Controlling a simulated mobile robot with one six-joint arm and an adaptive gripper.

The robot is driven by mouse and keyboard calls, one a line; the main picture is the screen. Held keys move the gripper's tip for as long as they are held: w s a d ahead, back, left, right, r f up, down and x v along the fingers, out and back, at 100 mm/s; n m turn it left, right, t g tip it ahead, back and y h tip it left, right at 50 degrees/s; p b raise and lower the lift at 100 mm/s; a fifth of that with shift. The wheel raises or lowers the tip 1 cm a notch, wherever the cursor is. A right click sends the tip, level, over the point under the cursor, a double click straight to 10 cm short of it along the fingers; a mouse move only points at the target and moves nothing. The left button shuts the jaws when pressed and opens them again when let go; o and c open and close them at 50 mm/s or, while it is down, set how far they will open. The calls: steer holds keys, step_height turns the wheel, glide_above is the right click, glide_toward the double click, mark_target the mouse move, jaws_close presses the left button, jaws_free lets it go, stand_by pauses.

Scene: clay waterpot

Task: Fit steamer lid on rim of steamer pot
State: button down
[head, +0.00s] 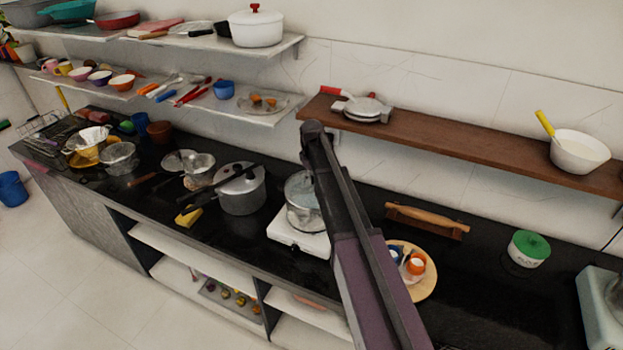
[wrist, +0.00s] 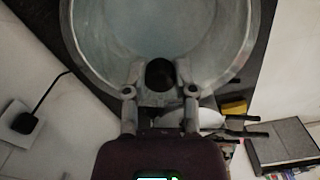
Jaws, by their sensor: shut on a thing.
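My gripper (wrist: 160,75) is shut on the dark round knob of the steamer lid (wrist: 110,45), a wide grey-blue disc with a pale silver rim, in the wrist view. The disc is cut off by the top edge. A silver pot (head: 304,218), which looks like the steamer pot, stands on a white stove (head: 285,235) in the head view. A round grey-blue surface shows at its top, partly hidden by my arm. I cannot tell whether the lid touches the rim. My gripper is hidden in the head view.
A pressure cooker (head: 241,195) with black handles stands left of the stove, with a yellow sponge (head: 188,216) near it. A wooden board (head: 428,285) with cups and a rolling pin (head: 428,217) lie to the right. A brown shelf (head: 450,148) hangs above.

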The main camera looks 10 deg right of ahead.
steer(key=shift+f+b, duration=0.3)
steer(key=shift+b, duration=0.05)
stand_by(0.5)
steer(key=shift+c, duration=1.8)
jaws_free()
steer(key=o, duration=0.4)
steer(key=shift+c, duration=0.2)
steer(key=shift+r, duration=0.15)
steer(key=shift+r+p, duration=3.1)
steer(key=shift+p, duration=0.2)
